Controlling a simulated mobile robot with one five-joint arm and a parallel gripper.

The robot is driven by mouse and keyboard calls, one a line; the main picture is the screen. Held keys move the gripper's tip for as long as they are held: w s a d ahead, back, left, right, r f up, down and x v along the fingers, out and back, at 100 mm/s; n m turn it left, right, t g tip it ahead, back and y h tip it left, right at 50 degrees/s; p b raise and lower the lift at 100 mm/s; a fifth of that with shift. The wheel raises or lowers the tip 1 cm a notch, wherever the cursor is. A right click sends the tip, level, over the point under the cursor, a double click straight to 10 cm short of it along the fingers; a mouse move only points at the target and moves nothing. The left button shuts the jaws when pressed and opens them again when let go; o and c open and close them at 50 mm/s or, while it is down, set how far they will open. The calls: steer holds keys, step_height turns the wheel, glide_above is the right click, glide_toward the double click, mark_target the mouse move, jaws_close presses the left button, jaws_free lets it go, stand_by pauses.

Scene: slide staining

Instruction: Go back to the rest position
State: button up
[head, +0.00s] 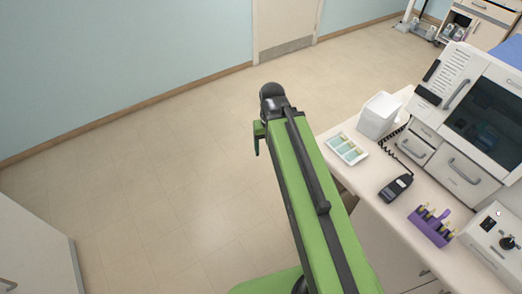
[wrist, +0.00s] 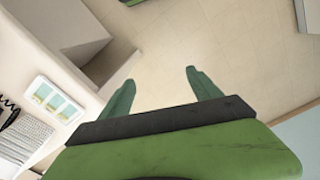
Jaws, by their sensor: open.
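My green arm reaches up and away from the base in the head view, beside the left edge of the counter. My gripper (wrist: 158,95) shows in the wrist view with two dark green fingers spread apart. Nothing is between the fingers; bare floor and the side of the counter lie beyond them. In the head view, only a bit of the gripper (head: 257,140) shows at the left of the arm's far end, and the rest is hidden by the arm.
A counter (head: 398,222) at the right holds a slide tray (head: 346,148), a black handset (head: 396,187), a purple rack (head: 430,226), a white box (head: 379,115) and a large machine (head: 462,110). A white cabinet (head: 35,245) stands lower left. The floor (head: 160,190) at left is clear.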

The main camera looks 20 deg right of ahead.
steer(key=shift+n, duration=0.5)
steer(key=a, duration=0.4)
steer(key=shift+s+a, duration=0.1)
step_height(320, 180, down, 12)
steer(key=b, duration=1.2)
steer(key=shift+f, duration=0.25)
steer(key=shift+r, duration=0.4)
steer(key=shift+c, duration=0.2)
